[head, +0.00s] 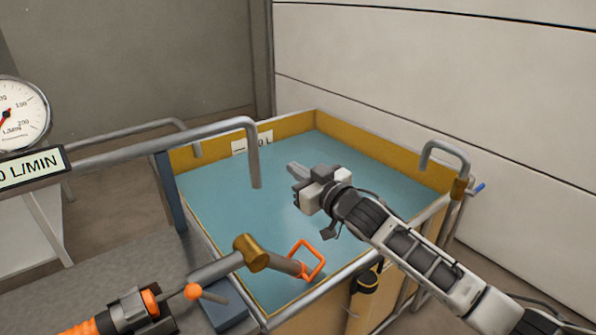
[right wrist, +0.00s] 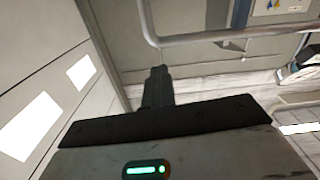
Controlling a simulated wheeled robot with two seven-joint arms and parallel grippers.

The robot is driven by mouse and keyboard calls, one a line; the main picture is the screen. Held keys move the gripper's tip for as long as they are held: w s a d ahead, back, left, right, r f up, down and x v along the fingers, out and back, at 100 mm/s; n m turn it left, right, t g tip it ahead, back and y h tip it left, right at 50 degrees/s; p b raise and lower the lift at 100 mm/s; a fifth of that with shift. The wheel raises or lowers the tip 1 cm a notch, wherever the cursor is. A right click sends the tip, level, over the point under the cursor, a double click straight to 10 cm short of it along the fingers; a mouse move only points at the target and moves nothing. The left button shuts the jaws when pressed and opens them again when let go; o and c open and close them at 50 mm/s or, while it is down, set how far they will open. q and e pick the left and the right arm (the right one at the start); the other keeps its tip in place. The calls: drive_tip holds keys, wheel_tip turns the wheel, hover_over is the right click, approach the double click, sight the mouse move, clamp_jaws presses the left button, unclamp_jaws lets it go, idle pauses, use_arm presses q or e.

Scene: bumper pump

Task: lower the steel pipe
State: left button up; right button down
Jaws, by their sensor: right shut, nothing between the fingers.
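A short steel pipe (head: 215,270) with a brass collar (head: 251,253) runs from the orange-and-black coupling at lower left in the head view. A longer steel pipe (head: 180,146) comes in from the left and bends down over the tank. My left gripper is not seen.
The tank has a yellow rim (head: 375,160). A hooked grey pipe (head: 446,148) stands at its right corner. A dial gauge (head: 18,115) is at the left edge. In the right wrist view a grey rail (right wrist: 225,37) crosses beyond the fingertips.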

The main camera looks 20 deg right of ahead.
drive_tip(key=c, duration=2.2)
unclamp_jaws()
drive_tip(key=c, duration=1.4)
unclamp_jaws()
drive_tip(key=shift+c, duration=0.2)
drive_tip(key=b+v, duration=0.1)
drive_tip(key=v, duration=1.5)
drive_tip(key=shift+r, duration=0.1)
